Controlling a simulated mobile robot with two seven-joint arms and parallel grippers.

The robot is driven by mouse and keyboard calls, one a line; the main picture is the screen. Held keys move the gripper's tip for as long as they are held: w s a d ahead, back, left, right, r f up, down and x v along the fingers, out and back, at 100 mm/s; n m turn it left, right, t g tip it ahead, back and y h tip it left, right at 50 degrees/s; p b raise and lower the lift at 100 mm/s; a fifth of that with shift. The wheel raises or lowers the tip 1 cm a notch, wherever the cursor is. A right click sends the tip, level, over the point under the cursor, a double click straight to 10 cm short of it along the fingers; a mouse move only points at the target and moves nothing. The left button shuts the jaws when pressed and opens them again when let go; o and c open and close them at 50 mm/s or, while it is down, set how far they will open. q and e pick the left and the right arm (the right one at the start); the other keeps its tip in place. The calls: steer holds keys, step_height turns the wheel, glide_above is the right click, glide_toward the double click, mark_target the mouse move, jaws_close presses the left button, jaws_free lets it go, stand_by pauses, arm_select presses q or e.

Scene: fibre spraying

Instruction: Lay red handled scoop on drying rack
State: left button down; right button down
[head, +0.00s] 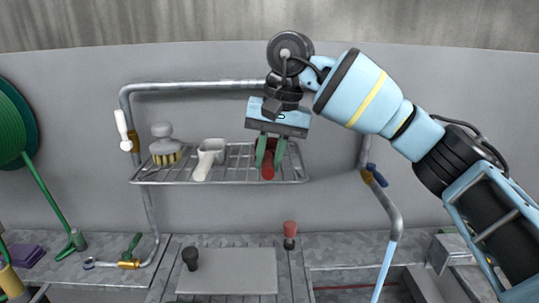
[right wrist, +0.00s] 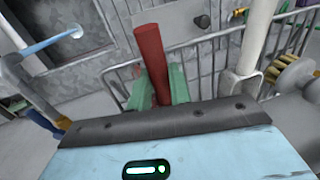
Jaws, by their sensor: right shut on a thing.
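My right gripper (head: 270,153) reaches in from the upper right, fingers down, over the right part of the wire drying rack (head: 230,182) on the wall. Its green fingers are shut on the red handled scoop (head: 268,172). The red handle also shows in the right wrist view (right wrist: 150,55), between the green fingers, pointing away from the gripper. The handle is at rack level in the head view. I cannot tell whether it touches the wires. The scoop's bowl is mostly hidden behind the gripper. My left gripper is not in view.
A white handled scoop (head: 203,168) lies mid-rack, left of the red one. A brush (head: 163,145) stands at the rack's left end. Bent pipes (head: 200,86) frame the rack. A counter below holds a grey plate (head: 228,270) and a red knob (head: 290,229).

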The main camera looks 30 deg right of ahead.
mark_target(268, 157)
steer(key=shift+f, duration=0.1)
steer(key=c, duration=1.3)
jaws_free()
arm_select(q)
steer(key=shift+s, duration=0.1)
arm_select(e)
steer(key=r, duration=0.5)
steer(key=shift+s+d+r, duration=0.2)
steer(key=shift+d+r, duration=0.05)
steer(key=shift+d, duration=0.15)
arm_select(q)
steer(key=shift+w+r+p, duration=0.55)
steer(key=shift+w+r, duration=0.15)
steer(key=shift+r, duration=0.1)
arm_select(e)
steer(key=r, duration=0.4)
steer(key=d+r, duration=0.1)
steer(key=r, duration=0.1)
steer(key=shift+s+r, duration=0.3)
steer(key=shift+s, duration=0.05)
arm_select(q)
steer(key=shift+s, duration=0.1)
